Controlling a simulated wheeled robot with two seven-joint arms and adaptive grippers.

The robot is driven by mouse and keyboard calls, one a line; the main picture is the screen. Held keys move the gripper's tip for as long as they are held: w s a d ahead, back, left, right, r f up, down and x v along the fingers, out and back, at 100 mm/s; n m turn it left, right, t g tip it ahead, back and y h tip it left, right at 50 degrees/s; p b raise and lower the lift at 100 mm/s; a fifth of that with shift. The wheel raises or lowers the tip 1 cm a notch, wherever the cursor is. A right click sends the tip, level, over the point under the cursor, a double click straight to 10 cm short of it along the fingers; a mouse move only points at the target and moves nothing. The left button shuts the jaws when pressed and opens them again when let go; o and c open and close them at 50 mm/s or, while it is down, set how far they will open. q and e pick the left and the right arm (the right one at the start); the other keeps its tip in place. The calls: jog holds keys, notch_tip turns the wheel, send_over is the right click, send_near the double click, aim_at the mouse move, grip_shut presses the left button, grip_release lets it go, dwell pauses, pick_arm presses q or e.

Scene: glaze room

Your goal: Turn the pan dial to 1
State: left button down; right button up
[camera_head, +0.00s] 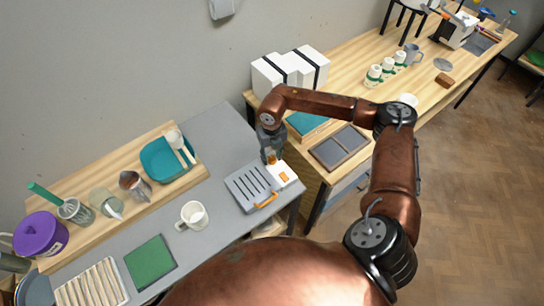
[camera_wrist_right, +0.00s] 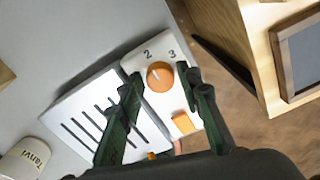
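The pan dial (camera_wrist_right: 160,77) is a round orange knob with a short white mark on a white panel (camera_wrist_right: 184,98). The mark points roughly toward the 2; a 3 is printed to its right, and no 1 shows. The dial is on the white end of a slotted grey unit (camera_head: 250,187). My right gripper (camera_head: 270,157) is over this end, pointing down. In the right wrist view its dark fingers are apart, with the dial showing between their tips. I cannot tell whether they touch it. My left gripper is not in view.
An orange tab (camera_wrist_right: 183,123) is on the panel near the right finger. An orange handle (camera_head: 267,200) is at the unit's front. A white mug (camera_head: 193,215) and a green square (camera_head: 150,261) are left of it. A wooden table (camera_head: 340,120) stands to the right.

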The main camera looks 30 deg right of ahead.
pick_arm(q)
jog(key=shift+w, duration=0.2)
pick_arm(e)
jog(key=shift+c, duration=0.8)
jog(key=c, duration=0.7)
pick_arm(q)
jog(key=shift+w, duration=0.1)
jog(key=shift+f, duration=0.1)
pick_arm(e)
jog(key=shift+n, duration=0.3)
jog(key=n+b, duration=0.1)
jog(key=n, duration=0.4)
jog(key=shift+f+n, duration=0.1)
jog(key=shift+n, duration=0.2)
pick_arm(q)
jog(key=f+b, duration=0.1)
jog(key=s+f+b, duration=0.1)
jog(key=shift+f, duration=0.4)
pick_arm(e)
jog(key=n, duration=0.5)
jog(key=shift+n, duration=0.3)
